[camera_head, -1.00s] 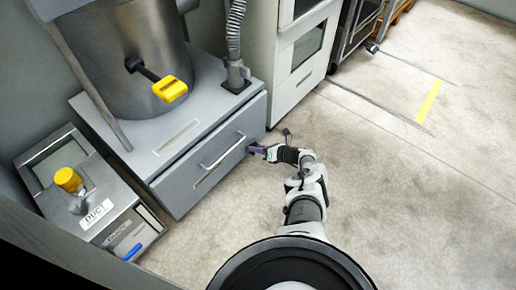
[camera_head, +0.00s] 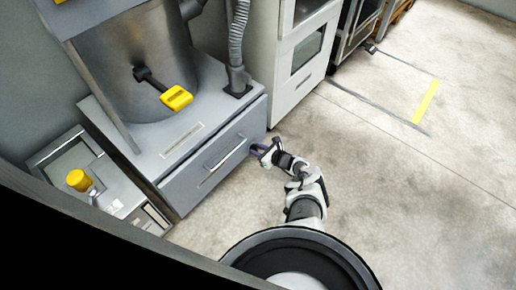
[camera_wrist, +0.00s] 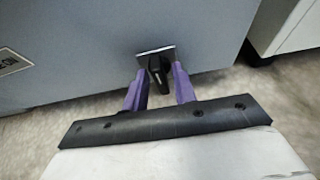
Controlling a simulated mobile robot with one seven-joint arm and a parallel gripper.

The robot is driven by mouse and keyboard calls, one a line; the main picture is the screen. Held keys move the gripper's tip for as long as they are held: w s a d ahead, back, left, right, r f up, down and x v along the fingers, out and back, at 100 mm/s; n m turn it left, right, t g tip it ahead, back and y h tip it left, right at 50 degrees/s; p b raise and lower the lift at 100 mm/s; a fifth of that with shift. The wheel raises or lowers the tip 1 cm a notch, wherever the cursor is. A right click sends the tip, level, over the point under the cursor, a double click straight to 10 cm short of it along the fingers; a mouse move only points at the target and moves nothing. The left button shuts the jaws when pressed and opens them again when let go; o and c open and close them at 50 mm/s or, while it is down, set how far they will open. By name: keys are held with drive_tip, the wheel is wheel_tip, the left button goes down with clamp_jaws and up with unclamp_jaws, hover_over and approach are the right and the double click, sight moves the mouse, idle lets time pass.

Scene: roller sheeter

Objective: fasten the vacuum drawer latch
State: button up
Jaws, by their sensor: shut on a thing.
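The grey vacuum drawer (camera_head: 190,186) is low in the machine, with a bar handle (camera_head: 222,160) across its front. It looks closed. In the wrist view, the latch (camera_wrist: 158,70) is a small black turn-handle on a silver plate at the lower right of the grey front. The handle stands nearly upright, slightly tilted. My gripper (camera_wrist: 159,84) has its purple fingers on either side of it and is shut on it. In the head view, my gripper (camera_head: 261,151) is at the drawer's right end, and I cannot make out the latch there.
A metal drum with a yellow-tipped lever (camera_head: 176,97) stands above the drawer. A ribbed hose (camera_head: 238,45) rises at its right. A box with a yellow knob (camera_head: 79,180) is at left. A white cabinet (camera_head: 300,75) stands behind right. The floor to the right is clear.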

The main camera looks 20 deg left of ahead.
idle(0.3)
drive_tip(key=o, duration=0.7)
drive_tip(key=shift+c, duration=0.2)
drive_tip(key=p+v, duration=0.8)
drive_tip(key=v, duration=0.5)
drive_tip(key=shift+s+d, duration=0.25)
drive_tip(key=shift+d, duration=0.1)
drive_tip(key=shift+r, duration=0.1)
